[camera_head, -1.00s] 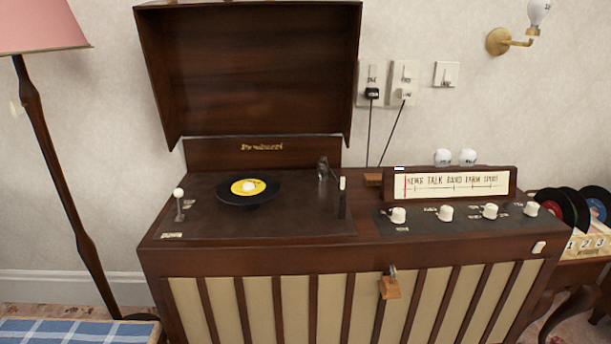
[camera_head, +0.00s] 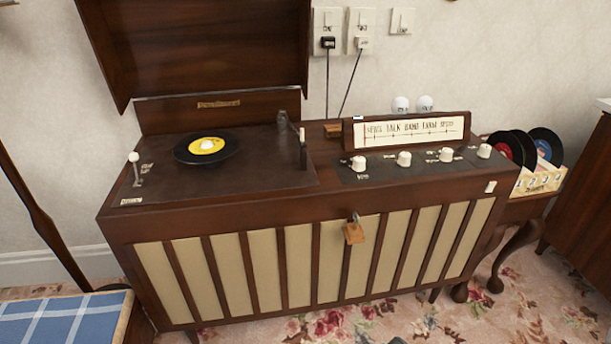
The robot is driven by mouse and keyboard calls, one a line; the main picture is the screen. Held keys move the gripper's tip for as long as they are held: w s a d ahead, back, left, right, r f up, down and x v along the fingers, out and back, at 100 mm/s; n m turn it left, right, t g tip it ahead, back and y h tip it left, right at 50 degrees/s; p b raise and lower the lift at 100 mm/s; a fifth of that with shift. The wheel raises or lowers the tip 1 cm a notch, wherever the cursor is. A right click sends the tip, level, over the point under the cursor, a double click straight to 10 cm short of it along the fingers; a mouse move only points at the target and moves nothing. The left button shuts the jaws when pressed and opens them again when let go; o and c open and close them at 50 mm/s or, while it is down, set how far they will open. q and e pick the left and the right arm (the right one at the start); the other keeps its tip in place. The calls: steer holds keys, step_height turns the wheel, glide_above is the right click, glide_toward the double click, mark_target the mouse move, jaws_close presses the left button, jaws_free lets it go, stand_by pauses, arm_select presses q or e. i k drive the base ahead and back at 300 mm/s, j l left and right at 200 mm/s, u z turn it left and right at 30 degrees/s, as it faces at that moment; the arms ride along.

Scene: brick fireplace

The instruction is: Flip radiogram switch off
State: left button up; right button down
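The radiogram (camera_head: 250,215) is a dark wooden cabinet with its lid raised, in the middle of the head view. A black record with a yellow label (camera_head: 207,147) lies on its turntable at the left of the top. A lever with a white knob (camera_head: 134,158) stands upright at the left edge of the turntable panel. A small white switch (camera_head: 490,187) sits at the upper right corner of the front; its setting is too small to tell. Several white knobs (camera_head: 404,159) line the panel below the radio dial (camera_head: 411,130). Neither of my grippers is in view.
A padlock (camera_head: 354,232) hangs on the cabinet front. Records in a rack (camera_head: 540,178) stand on a side table at the right. Wall sockets with plugs (camera_head: 329,43) are behind. A blue checked stool (camera_head: 62,320) is at the lower left. Floral carpet lies in front.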

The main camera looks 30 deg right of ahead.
mark_target(491, 185)
steer(key=z, duration=1.95)
